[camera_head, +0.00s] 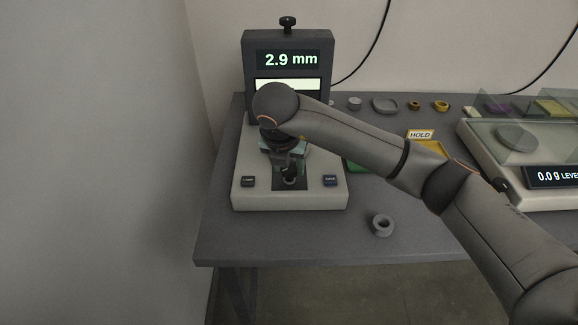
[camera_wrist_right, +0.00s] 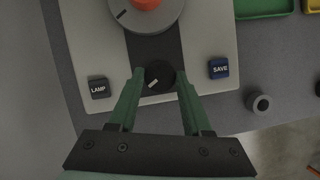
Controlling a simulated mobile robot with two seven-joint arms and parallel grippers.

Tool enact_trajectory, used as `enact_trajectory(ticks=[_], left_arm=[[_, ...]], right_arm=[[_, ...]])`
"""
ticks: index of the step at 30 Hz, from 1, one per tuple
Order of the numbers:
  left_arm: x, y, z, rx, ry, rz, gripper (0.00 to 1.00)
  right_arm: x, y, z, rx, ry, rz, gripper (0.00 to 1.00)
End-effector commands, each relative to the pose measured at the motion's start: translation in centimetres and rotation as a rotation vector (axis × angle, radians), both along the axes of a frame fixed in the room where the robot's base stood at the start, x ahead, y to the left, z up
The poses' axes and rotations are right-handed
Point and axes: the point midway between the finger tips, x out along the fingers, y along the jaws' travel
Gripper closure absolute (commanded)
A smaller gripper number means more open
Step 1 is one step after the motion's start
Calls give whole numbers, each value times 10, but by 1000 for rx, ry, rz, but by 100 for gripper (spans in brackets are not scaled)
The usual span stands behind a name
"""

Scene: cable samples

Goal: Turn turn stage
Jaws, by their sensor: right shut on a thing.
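The measuring device (camera_head: 245,190) stands on the table with a display reading 2.9 mm. In the right wrist view its round grey stage (camera_wrist_right: 152,22) carries an orange piece (camera_wrist_right: 146,3), cut off by the top edge. A black knob (camera_wrist_right: 158,74) with a white mark sits in front of the stage, on the dark strip between the LAMP button (camera_wrist_right: 98,88) and the SAVE button (camera_wrist_right: 219,68). My right gripper (camera_head: 288,174) is shut on the knob, one green finger on each side. In the head view my right arm hides most of the stage. My left gripper is not in view.
A grey ring (camera_head: 382,225) lies right of the device near the table's front edge. A HOLD sign (camera_head: 420,134) stands by a yellow tray (camera_head: 432,149). A scale (camera_head: 484,150) with glass panels is at the right. Small parts lie along the back. A wall borders the left.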

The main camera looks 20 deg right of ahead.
Motion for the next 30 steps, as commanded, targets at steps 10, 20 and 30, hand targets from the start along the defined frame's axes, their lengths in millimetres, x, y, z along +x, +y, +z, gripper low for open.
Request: enact_trajectory(ticks=[10,20,30], left_arm=[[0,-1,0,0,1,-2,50],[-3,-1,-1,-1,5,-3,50],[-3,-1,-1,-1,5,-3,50]], right_arm=[[0,1,0,2,1,-13,100],[0,1,0,2,1,-11,31],[0,1,1,1,0,-13,22]])
